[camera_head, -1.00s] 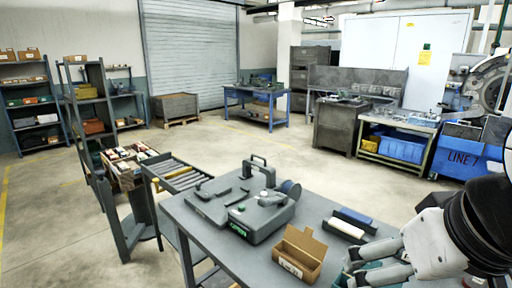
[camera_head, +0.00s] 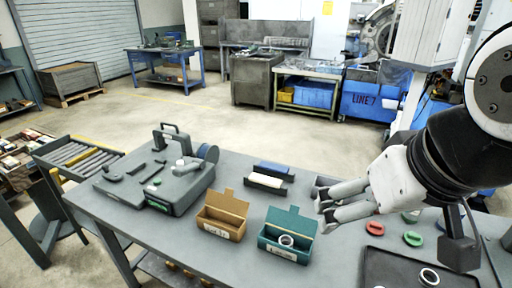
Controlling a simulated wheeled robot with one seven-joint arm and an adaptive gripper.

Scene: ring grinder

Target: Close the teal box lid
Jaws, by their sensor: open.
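The teal box (camera_head: 283,246) stands on the grey workbench with a white label on its front. Its lid (camera_head: 291,220) is raised at the back, and a light ring (camera_head: 286,240) shows inside. My gripper (camera_head: 324,218) is open, to the right of the teal box and close to the lid's right side. It appears above the bench, apart from the box. Its fingers point left, and nothing shows between them.
A brown box (camera_head: 222,224) with a raised flap stands left of the teal box. The ring grinder (camera_head: 160,185) is farther left. Blue and white blocks (camera_head: 270,174) lie behind. Red (camera_head: 375,228) and green rings (camera_head: 413,239) and a dark tray (camera_head: 395,268) are at right.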

